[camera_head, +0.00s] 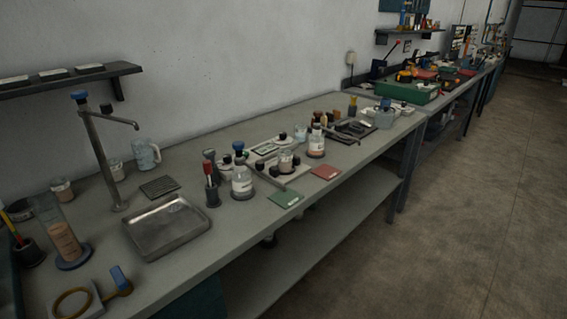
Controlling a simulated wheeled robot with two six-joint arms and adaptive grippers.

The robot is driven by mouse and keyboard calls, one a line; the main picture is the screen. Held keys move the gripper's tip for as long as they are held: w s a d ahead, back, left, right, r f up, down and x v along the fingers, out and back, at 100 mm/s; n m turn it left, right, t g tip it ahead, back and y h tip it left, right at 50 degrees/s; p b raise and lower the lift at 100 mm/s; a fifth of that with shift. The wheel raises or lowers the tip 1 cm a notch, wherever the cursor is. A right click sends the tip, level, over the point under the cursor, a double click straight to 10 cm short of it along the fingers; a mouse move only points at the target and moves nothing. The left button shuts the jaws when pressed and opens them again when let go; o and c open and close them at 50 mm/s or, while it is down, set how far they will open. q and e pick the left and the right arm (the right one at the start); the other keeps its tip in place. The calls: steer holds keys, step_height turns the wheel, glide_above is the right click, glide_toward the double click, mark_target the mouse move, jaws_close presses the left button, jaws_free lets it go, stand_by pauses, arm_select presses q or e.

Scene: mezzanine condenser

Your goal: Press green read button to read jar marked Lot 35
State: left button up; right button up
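Several labelled jars stand mid-bench, their label text too small to read. A clear jar with pale contents (242,184) stands at the left of the group. Another small jar (286,161) stands on or just behind a pale flat unit (297,170). I cannot tell which jar is Lot 35. A green card or mat (286,198) and a red one (327,172) lie at the front edge. I cannot make out a green read button. Neither of my grippers is in view.
The jars stand on a long grey workbench (226,220). A metal tray (168,228), a tap-like stand (101,155) and a glass cylinder (63,235) occupy its left part. A wall shelf (65,78) hangs above. The floor (470,230) at right is clear.

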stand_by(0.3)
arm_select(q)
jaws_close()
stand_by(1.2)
